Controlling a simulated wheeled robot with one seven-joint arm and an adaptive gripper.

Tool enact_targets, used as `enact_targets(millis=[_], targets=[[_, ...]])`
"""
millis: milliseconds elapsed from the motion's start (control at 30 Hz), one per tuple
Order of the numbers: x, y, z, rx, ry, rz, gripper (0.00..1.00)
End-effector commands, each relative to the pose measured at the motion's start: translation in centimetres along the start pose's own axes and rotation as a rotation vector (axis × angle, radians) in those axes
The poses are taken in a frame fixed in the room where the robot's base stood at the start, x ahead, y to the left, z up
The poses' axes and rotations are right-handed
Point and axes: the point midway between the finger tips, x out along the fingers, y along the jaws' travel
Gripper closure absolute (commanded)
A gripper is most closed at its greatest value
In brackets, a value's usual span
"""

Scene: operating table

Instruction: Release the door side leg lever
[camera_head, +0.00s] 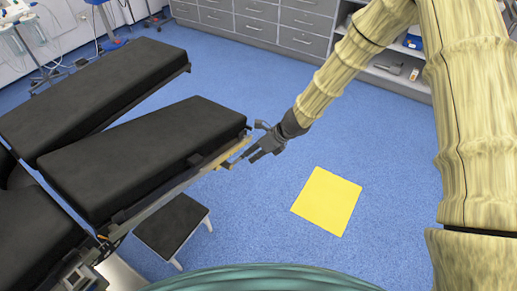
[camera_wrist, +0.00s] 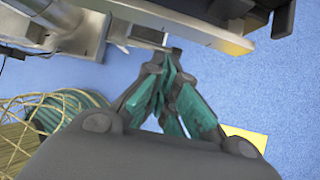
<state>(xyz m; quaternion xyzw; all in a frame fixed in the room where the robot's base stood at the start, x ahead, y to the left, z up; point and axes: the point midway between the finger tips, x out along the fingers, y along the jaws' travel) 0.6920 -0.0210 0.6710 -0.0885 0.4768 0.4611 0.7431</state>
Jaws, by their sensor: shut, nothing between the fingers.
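The operating table has two black padded leg sections, and the nearer leg section (camera_head: 150,150) has a metal side rail (camera_head: 165,193) along its edge. My gripper (camera_head: 250,157) is shut and empty at the outer end of this rail. In the wrist view my gripper (camera_wrist: 170,62) has its fingertips together just below the metal rail (camera_wrist: 185,22). A small pale metal piece (camera_wrist: 150,36) lies just beyond the fingertips; whether it is the lever, and whether they touch it, I cannot tell. The far leg section (camera_head: 90,88) lies beyond a gap.
A low black step stool (camera_head: 172,224) stands beneath the nearer leg section. A yellow square (camera_head: 327,202) lies on the blue floor to the right. Grey drawers (camera_head: 258,27) line the back wall. The floor between them and my gripper is clear.

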Motion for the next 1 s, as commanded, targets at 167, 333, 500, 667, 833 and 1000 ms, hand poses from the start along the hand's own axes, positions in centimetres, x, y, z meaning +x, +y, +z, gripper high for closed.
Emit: enact_targets(millis=[167,333,500,667,833,1000], targets=[[1.8,0.0,0.0,0.000,0.000,0.001,1.00],[2.8,0.0,0.0,0.000,0.001,0.000,1.00],[3.2,0.0,0.0,0.000,0.000,0.000,1.00],[3.2,0.0,0.0,0.000,0.001,0.000,1.00],[3.3,0.1,0.1,0.000,0.001,0.000,1.00],[3.0,-0.3,-0.3,0.012,0.000,0.008,1.00]])
